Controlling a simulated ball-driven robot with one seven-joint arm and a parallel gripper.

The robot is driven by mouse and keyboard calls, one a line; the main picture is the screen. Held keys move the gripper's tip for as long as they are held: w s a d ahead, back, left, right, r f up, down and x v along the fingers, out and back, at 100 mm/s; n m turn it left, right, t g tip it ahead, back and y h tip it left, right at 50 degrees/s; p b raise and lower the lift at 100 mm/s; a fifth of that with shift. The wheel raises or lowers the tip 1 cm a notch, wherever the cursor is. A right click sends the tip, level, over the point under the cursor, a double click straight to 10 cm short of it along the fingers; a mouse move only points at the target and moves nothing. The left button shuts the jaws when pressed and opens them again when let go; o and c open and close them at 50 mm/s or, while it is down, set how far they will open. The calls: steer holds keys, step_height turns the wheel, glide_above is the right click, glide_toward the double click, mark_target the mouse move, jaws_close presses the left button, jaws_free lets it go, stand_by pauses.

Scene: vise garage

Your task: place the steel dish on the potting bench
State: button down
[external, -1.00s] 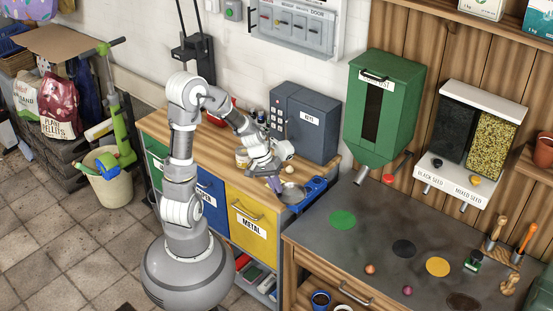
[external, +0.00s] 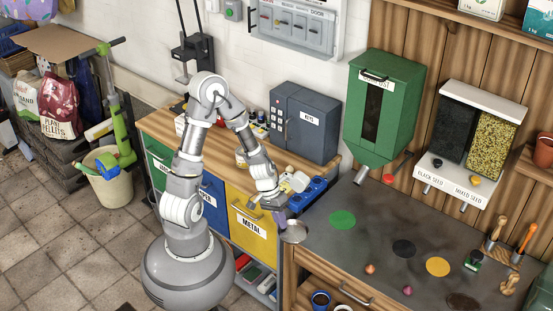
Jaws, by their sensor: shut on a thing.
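The steel dish (external: 294,232) is a small round grey dish at the left edge of the potting bench (external: 375,245), beside the yellow METAL bin. My gripper (external: 281,217) is shut on the dish's rim at its upper left. The dish looks roughly level. I cannot tell whether it touches the bench top or hangs just above it. The bench has a dark grey top with coloured round spots in green, black and yellow.
A blue tray (external: 306,193) sits on the wooden counter behind my gripper, near a grey key cabinet (external: 305,124). A green dispenser (external: 384,108) hangs over the bench's back. Small round items (external: 370,269) lie near its front. The left part of the bench top is mostly clear.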

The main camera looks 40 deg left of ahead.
steer(key=w+d, duration=0.2)
steer(key=w, duration=0.2)
steer(key=w+d+f, duration=0.1)
steer(key=w+d, duration=0.2)
steer(key=w, duration=0.2)
steer(key=w+d+b, duration=0.1)
steer(key=w+d, duration=0.1)
steer(key=w, duration=0.2)
steer(key=shift+w+d+f, duration=0.3)
steer(key=shift+w, duration=0.1)
step_height(320, 180, down, 4)
steer(key=shift+w+r+b, duration=0.15)
steer(key=shift+b, duration=0.95)
steer(key=shift+r, duration=0.1)
steer(key=c, duration=1.3)
jaws_free()
